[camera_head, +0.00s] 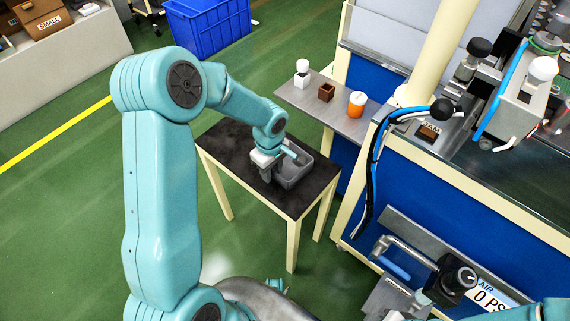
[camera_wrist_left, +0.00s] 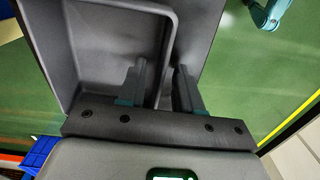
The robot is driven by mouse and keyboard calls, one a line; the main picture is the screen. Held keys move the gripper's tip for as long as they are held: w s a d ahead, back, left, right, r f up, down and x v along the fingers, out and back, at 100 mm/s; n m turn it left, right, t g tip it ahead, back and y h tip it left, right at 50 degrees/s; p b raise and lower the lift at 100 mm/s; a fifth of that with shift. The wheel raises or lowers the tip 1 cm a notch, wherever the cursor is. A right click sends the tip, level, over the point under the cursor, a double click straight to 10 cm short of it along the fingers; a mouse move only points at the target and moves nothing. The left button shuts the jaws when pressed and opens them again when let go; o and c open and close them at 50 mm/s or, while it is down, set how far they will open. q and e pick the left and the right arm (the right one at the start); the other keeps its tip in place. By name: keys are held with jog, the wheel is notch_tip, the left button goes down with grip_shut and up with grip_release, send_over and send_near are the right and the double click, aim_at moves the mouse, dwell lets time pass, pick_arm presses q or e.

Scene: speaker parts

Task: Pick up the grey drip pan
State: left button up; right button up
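The grey drip pan (camera_head: 296,174) is an open rectangular tray on the small dark-topped table (camera_head: 232,163). My left gripper (camera_head: 287,155) is over the pan's left part in the head view. In the left wrist view the pan (camera_wrist_left: 95,45) fills the upper left. My left gripper's two fingers (camera_wrist_left: 163,80) stand astride the pan's side wall, one inside and one outside. There are visible gaps between fingers and wall, so the gripper looks open. Only teal pieces of my right arm show at the bottom right; its fingers are not clear.
A grey shelf (camera_head: 335,108) behind the table holds a white-topped item (camera_head: 302,73), a brown box (camera_head: 326,92) and an orange container (camera_head: 357,104). A blue-panelled machine (camera_head: 440,220) with a hanging cable stands at the right. Green floor lies open left of the table.

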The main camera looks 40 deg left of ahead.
pick_arm(q)
jog(key=shift+f, duration=0.25)
grip_shut()
jog(key=shift+r, duration=0.1)
